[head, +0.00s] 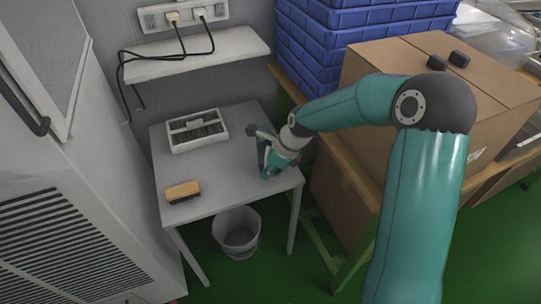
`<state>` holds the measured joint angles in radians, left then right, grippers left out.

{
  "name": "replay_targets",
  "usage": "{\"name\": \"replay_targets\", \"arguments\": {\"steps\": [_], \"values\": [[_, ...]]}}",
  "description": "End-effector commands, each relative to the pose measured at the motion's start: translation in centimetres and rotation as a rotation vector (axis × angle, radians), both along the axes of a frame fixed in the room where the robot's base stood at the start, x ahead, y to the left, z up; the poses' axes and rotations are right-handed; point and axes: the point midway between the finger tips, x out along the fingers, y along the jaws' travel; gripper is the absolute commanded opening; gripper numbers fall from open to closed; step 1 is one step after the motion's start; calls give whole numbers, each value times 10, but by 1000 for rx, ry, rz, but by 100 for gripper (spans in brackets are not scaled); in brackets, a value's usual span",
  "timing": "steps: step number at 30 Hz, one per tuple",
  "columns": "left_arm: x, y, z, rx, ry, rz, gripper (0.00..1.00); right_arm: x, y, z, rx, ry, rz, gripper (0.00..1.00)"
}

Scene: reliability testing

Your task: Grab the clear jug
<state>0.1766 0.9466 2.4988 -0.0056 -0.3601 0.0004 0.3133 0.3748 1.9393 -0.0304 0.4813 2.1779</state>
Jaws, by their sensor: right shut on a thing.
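My right gripper (268,160) is at the right side of the small grey table, reached from the right by my teal arm. It is shut on the clear jug (262,147), which shows as a dark, see-through shape beside the fingers. The gripper and wrist hide much of the jug. I cannot tell whether the jug touches the tabletop. My left gripper is out of view.
The grey table (225,180) also bears a white tray (197,130) with dark contents and a wooden brush (183,191). A bucket (237,231) stands below. A large cardboard box (400,65) and blue crates (335,40) stand right. A shelf (205,58) hangs behind.

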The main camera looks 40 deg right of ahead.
Motion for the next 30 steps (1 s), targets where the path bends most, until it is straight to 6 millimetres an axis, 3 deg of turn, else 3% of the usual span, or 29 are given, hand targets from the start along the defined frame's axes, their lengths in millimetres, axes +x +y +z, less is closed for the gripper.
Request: {"name": "replay_targets", "arguments": {"steps": [19, 30], "values": [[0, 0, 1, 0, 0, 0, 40, 1, 0, 4, -2, -5, -1, 0], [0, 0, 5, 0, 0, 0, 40, 2, -1, 22, -2, -8, 0, 0]]}}
